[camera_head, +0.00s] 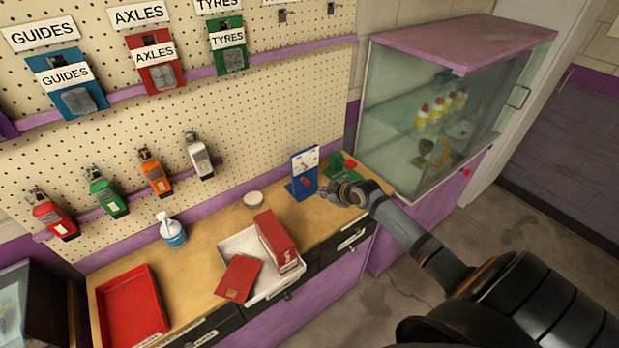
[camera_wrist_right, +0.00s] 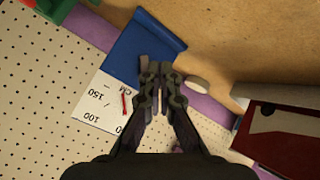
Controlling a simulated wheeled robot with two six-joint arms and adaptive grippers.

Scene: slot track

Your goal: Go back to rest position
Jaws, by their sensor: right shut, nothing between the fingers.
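My right gripper (camera_head: 345,194) is at the right end of the wooden counter, close to a blue stand with a white scale card (camera_head: 306,172). In the right wrist view its fingers (camera_wrist_right: 157,72) are shut together with nothing between them, in front of the blue stand (camera_wrist_right: 140,48). I cannot tell whether they touch the stand. The white card (camera_wrist_right: 100,105) with printed numbers and a small red mark lies beside the fingers there. My right arm reaches in from the lower right of the head view. My left gripper is not in view.
On the counter are a green holder (camera_head: 341,162), a white tray (camera_head: 290,284) with red boxes, a red tray (camera_head: 131,306), a spray bottle (camera_head: 173,232) and a round tub (camera_head: 253,198). A glass cabinet (camera_head: 391,127) stands right of the counter. Open floor (camera_head: 408,290) lies in front.

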